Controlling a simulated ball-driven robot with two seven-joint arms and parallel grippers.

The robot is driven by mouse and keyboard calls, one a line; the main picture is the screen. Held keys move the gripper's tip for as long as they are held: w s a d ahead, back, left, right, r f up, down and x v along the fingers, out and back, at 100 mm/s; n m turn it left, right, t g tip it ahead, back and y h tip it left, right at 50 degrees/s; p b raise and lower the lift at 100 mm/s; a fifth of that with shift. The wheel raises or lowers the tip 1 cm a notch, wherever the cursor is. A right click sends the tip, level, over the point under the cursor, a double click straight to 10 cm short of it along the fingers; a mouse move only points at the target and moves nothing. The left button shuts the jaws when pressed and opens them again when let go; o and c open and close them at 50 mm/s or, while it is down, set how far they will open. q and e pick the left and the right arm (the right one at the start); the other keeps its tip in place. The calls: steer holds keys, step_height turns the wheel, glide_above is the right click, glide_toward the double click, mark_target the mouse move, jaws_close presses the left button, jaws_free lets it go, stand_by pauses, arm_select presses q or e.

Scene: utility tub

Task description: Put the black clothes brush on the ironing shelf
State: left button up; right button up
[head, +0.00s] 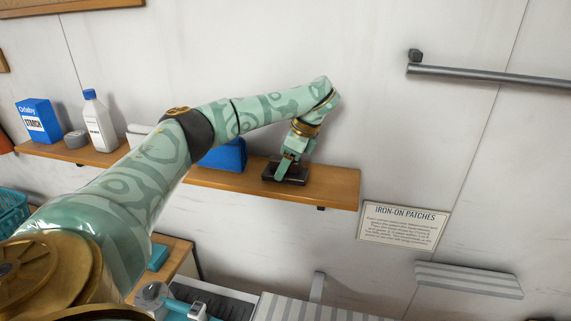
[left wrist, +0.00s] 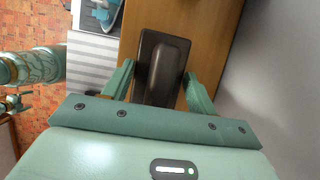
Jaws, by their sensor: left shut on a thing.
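The black clothes brush (head: 284,172) rests on, or just above, the right part of the wooden shelf (head: 335,186); I cannot tell whether it touches the wood. My left gripper (head: 287,166) reaches down from above and is shut on the brush. In the left wrist view, the brush (left wrist: 160,68) lies between the two fingers of my left gripper (left wrist: 160,90), with the shelf (left wrist: 205,30) behind it. My right gripper does not show clearly in the head view; a patterned arm part shows at the left of the left wrist view.
On the shelf stand a blue starch box (head: 38,122), a grey round item (head: 75,139), a white bottle with a blue cap (head: 97,122) and a blue object (head: 226,155) partly behind my arm. A sign (head: 403,226) and a metal rail (head: 485,76) are to the right. The shelf's right end is bare.

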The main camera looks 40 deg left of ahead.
arm_select(q)
steer(key=shift+f, duration=0.35)
steer(key=o, duration=1.1)
steer(key=shift+c, duration=0.2)
steer(key=v, duration=1.2)
